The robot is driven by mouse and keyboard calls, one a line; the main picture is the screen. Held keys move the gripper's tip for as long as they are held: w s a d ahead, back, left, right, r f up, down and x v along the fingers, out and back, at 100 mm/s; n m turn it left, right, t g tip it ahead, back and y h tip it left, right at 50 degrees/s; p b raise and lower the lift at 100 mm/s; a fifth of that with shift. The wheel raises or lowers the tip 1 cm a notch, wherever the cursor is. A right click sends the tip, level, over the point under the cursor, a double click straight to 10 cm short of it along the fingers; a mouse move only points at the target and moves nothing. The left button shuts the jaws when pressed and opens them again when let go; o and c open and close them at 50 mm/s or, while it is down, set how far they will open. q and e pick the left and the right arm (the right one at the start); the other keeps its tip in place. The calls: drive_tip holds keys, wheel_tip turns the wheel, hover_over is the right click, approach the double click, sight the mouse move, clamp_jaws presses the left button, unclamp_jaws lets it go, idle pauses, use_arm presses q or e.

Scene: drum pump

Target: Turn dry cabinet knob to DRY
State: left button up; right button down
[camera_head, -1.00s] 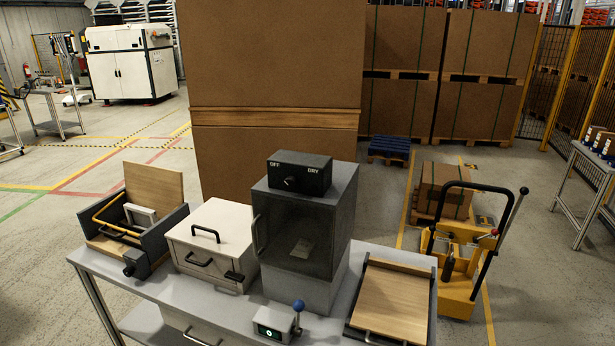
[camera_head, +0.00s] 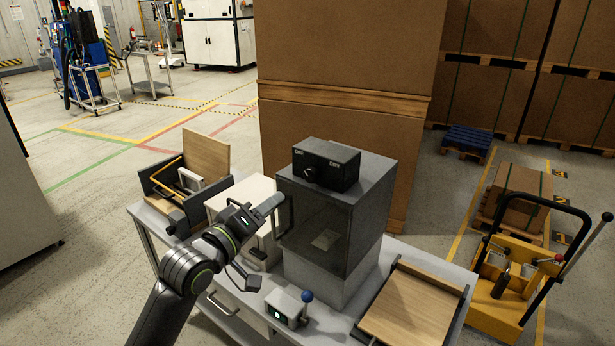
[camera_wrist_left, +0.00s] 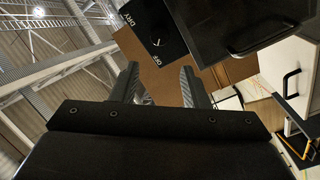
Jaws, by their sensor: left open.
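The dry cabinet (camera_head: 330,225) is a grey box with a dark glass door, standing on the table. On its top is a black control box (camera_head: 335,168) with OFF at left and DRY at right. Its black knob (camera_head: 310,173) is on the front face; its pointer is too small to read surely. The knob also shows in the left wrist view (camera_wrist_left: 158,43), past the fingertips. My left gripper (camera_head: 272,204) is left of the cabinet door, below the knob and apart from it. It is open and empty in the left wrist view (camera_wrist_left: 160,78). My right gripper is not seen.
A white lidded box (camera_head: 240,195) and an open grey box with a yellow handle (camera_head: 180,185) stand left of the cabinet. A small box with a blue-ball lever (camera_head: 288,307) is in front. A wooden panel (camera_head: 412,305) lies at right. Stacked cartons (camera_head: 340,150) stand behind.

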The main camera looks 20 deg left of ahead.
sight(309, 177)
use_arm(q)
drive_tip(key=p+x, duration=0.2)
drive_tip(key=x, duration=1.2)
drive_tip(key=shift+d+p, duration=0.15)
drive_tip(key=shift+p, duration=0.2)
drive_tip(key=c, duration=0.7)
